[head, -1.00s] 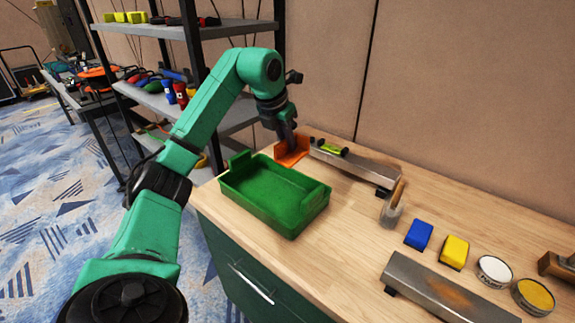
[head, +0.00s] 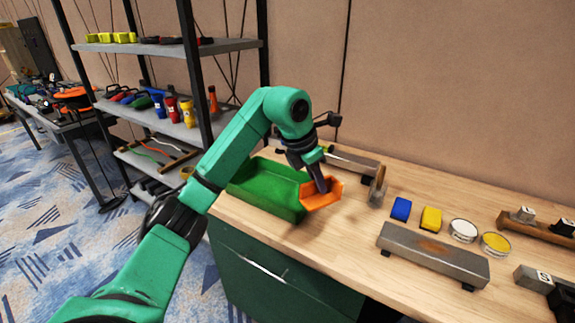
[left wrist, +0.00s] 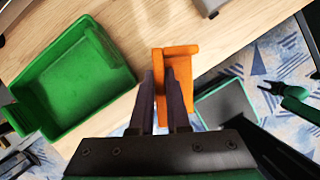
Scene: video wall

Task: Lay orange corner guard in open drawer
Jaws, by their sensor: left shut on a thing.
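My left gripper (head: 322,186) is shut on the orange corner guard (head: 325,196), an angled piece, and holds it beside the right end of the green tray. In the left wrist view the guard (left wrist: 177,68) is between the fingertips (left wrist: 165,75), near the bench's front edge. The green drawer front (head: 250,256) with a silver handle is below the benchtop; the head view shows no opening in it. The left wrist view shows a green-rimmed grey shape (left wrist: 226,104) beyond the edge; I cannot tell if it is the drawer. A dark gripper, apparently my right (left wrist: 271,88), shows there, its jaws unclear.
The green tray (head: 265,188) is empty in the left wrist view. A blue block (head: 401,208), a yellow block (head: 431,219), two round tins and a grey metal bar (head: 432,257) sit to the right. Shelves (head: 160,47) stand behind left.

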